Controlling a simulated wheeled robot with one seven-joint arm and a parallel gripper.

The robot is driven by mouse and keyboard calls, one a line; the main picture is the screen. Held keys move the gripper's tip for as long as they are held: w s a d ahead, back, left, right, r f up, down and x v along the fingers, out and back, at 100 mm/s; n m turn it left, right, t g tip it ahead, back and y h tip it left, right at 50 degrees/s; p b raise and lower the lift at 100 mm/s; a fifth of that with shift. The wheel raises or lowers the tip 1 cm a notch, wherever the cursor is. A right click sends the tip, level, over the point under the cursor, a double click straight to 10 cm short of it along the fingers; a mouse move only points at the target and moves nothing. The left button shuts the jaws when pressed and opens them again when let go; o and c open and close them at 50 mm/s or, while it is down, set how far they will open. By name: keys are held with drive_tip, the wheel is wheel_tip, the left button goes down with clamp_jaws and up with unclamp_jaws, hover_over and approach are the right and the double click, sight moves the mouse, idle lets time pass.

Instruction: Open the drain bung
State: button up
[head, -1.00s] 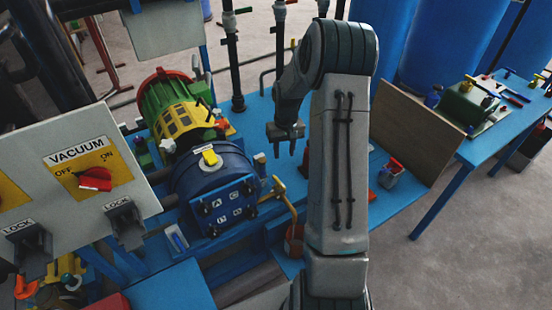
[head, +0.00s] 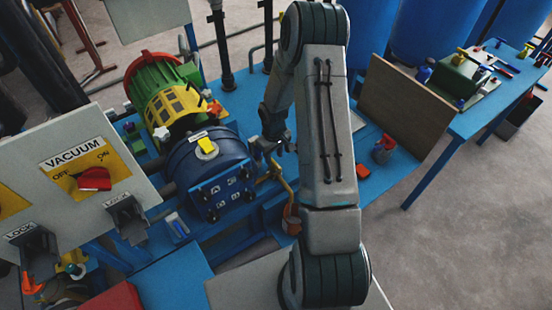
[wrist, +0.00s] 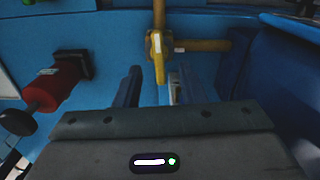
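My gripper (wrist: 158,88) is open, its two dark fingers apart in the wrist view. A yellow lever (wrist: 160,68) on a brass pipe fitting (wrist: 154,44) shows beyond and between the fingertips. I see no contact with it. In the head view my gripper (head: 277,146) is just right of the blue vessel (head: 218,150), near the bent brass pipe (head: 285,182). My arm hides part of this area. No part is labelled as the drain bung, and I cannot tell for sure which one it is.
A red part with a black knob (wrist: 50,90) stands at left in the wrist view. The blue vessel wall (wrist: 285,75) is close on the right. In the head view an orange-red cup (head: 291,219) is below the brass pipe, and a brown board (head: 405,108) stands at right.

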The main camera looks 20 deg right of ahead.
sight(274, 163)
drive_tip(key=shift+f, duration=1.7)
drive_tip(key=shift+c, duration=0.3)
